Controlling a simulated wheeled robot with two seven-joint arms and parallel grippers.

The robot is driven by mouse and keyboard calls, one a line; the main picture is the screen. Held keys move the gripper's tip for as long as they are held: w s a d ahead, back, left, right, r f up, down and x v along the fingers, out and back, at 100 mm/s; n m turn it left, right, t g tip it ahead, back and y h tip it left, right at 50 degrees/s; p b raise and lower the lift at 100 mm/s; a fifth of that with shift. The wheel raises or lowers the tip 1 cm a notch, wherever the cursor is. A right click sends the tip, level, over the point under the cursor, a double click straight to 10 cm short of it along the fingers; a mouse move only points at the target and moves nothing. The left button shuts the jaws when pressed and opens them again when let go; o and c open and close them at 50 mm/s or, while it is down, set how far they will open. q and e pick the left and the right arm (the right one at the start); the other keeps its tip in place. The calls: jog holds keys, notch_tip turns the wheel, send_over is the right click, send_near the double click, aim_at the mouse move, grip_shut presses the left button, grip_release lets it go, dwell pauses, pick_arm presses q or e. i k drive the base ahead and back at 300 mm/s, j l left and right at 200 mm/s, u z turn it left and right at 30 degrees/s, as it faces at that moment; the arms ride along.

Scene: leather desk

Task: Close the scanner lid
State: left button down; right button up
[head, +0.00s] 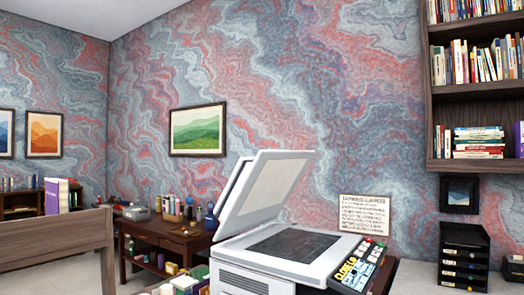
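The white scanner (240,262) stands in the lower middle of the head view. Its lid (262,192) is raised and tilted up from the left side of the body, with its pale underside facing right. The dark glass bed (290,243) is uncovered and looks empty. A control panel (356,264) with coloured buttons runs along the scanner's right side. Neither of my grippers shows in the head view.
A wooden desk (160,232) with bottles and jars stands behind to the left. A wooden panel (60,240) is at the lower left. Black stacked trays (464,255) stand at the right, below a bookshelf (437,100). A sign (364,213) stands behind the scanner.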

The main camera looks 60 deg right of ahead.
aim_at(258, 188)
jog(key=l+z, duration=0.1)
jog(key=l, duration=1.2)
jog(key=l+z, duration=0.25)
jog(key=i+l+z, duration=0.2)
jog(key=l, duration=0.25)
jog(key=l+z, duration=0.15)
jog(key=z, duration=0.25)
jog(key=l+z, duration=0.15)
jog(key=z, duration=0.3)
jog(key=l+z, duration=0.15)
jog(key=z, duration=0.25)
jog(key=i+l+z, duration=0.1)
jog(key=z, duration=0.35)
